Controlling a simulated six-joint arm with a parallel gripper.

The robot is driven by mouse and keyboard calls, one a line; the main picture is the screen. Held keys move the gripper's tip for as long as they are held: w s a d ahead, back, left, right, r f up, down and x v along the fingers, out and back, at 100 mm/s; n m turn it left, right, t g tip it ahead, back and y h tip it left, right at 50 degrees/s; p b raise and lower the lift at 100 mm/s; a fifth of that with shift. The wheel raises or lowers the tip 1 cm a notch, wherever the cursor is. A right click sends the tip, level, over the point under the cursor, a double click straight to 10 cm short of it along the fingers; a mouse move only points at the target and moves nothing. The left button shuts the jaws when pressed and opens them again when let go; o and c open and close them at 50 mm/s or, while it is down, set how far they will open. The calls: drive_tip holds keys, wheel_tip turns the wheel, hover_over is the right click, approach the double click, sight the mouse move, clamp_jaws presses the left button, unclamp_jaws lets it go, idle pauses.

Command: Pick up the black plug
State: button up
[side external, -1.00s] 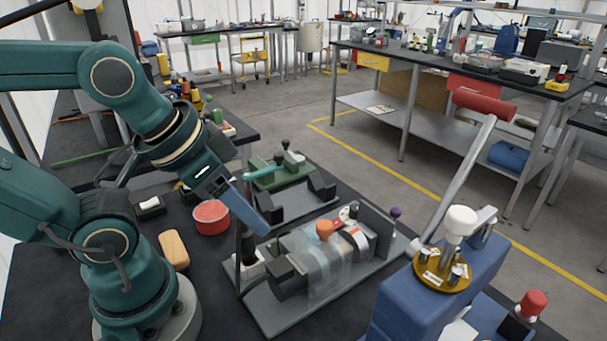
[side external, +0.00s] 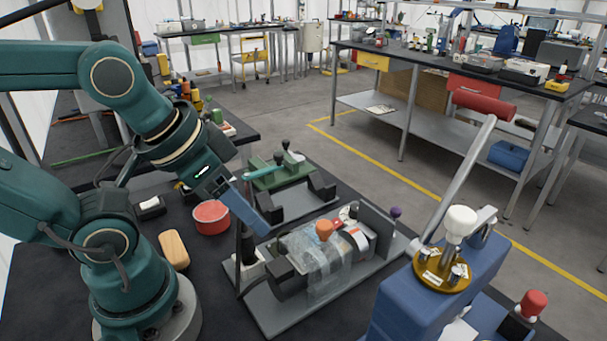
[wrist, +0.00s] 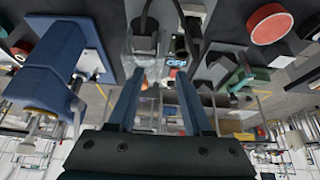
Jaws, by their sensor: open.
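What looks like the black plug (side external: 248,250) stands upright at a white block (side external: 252,265) at the left end of the grey fixture (side external: 285,317). It appears to be the black upright shape (wrist: 192,28) at the top of the wrist view. My gripper (side external: 262,230), with blue fingers, points down from the left, just above and right of the plug in the side view. In the wrist view my gripper (wrist: 157,90) has its two fingers apart with nothing held between them. The plug's lower end is hard to make out.
Clear plastic wrap (side external: 322,270) and an orange knob (side external: 324,229) sit on the fixture. A red round tin (side external: 211,217) and a wooden block (side external: 174,250) lie left. A green fixture (side external: 275,175) stands behind; a blue machine (side external: 395,305) is at right.

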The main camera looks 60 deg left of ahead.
drive_tip(key=o, duration=0.3)
wheel_tip(320, 180, up, 5)
drive_tip(key=g, duration=0.6)
hover_over(244, 230)
drive_tip(key=f, duration=1.5)
drive_tip(key=shift+w+a+f, duration=0.1)
drive_tip(key=shift+a, duration=0.2)
